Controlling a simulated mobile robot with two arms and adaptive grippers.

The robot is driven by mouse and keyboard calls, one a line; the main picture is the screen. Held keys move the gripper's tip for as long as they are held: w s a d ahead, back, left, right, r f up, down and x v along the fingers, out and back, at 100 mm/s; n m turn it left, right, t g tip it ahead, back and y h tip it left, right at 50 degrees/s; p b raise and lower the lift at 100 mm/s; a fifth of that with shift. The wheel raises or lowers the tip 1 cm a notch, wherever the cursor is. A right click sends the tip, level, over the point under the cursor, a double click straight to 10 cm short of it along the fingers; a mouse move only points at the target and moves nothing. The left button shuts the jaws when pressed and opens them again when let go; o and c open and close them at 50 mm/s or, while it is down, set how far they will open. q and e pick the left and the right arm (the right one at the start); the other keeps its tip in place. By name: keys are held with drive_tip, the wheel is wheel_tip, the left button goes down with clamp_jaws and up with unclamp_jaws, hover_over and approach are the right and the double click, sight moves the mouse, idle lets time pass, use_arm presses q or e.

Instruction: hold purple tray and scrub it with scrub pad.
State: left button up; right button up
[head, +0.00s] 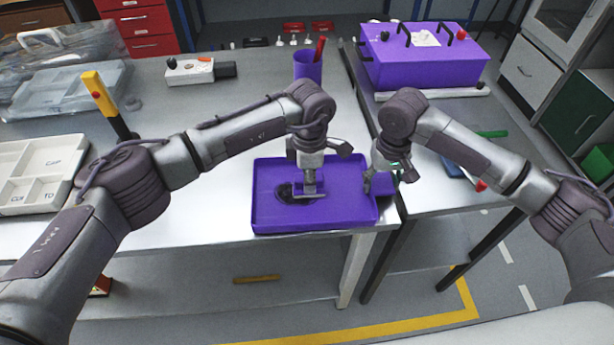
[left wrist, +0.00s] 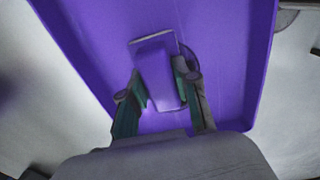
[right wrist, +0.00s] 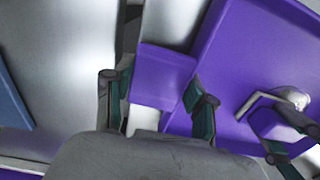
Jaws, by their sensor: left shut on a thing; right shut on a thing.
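The purple tray (head: 345,215) lies flat on the metal table near its front right corner. My right gripper (head: 380,182) is shut on the flat tab at the tray's right side; the tab (right wrist: 163,75) shows between its fingers in the right wrist view. My left gripper (head: 310,185) is over the middle of the tray, shut on the purple scrub pad (left wrist: 157,78). The pad is on or just above the tray floor; I cannot tell if it touches. A dark stain (head: 288,193) on the tray floor is partly hidden by the pad and gripper.
A purple cup (head: 307,68) with a red-handled tool stands behind the tray. A purple case (head: 420,60) sits on the right table, past a narrow gap. A white divided organizer (head: 35,175) lies at left.

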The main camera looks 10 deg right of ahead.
use_arm(q)
drive_tip(key=shift+w+a, duration=0.2)
drive_tip(key=shift+a, duration=2.8)
drive_tip(key=shift+s+d+f, duration=0.1)
drive_tip(key=shift+d, duration=0.75)
drive_tip(key=shift+s+d+f, duration=0.1)
drive_tip(key=shift+d, duration=0.75)
drive_tip(key=shift+s+d, duration=0.15)
drive_tip(key=shift+d, duration=1.35)
drive_tip(key=shift+s+a+r, duration=0.1)
drive_tip(key=shift+s+r, duration=0.1)
drive_tip(key=shift+s, duration=1.1)
drive_tip(key=shift+w+a+f, duration=0.1)
drive_tip(key=shift+w+a, duration=0.05)
drive_tip(key=shift+a, duration=3.1)
drive_tip(key=shift+d, duration=1.75)
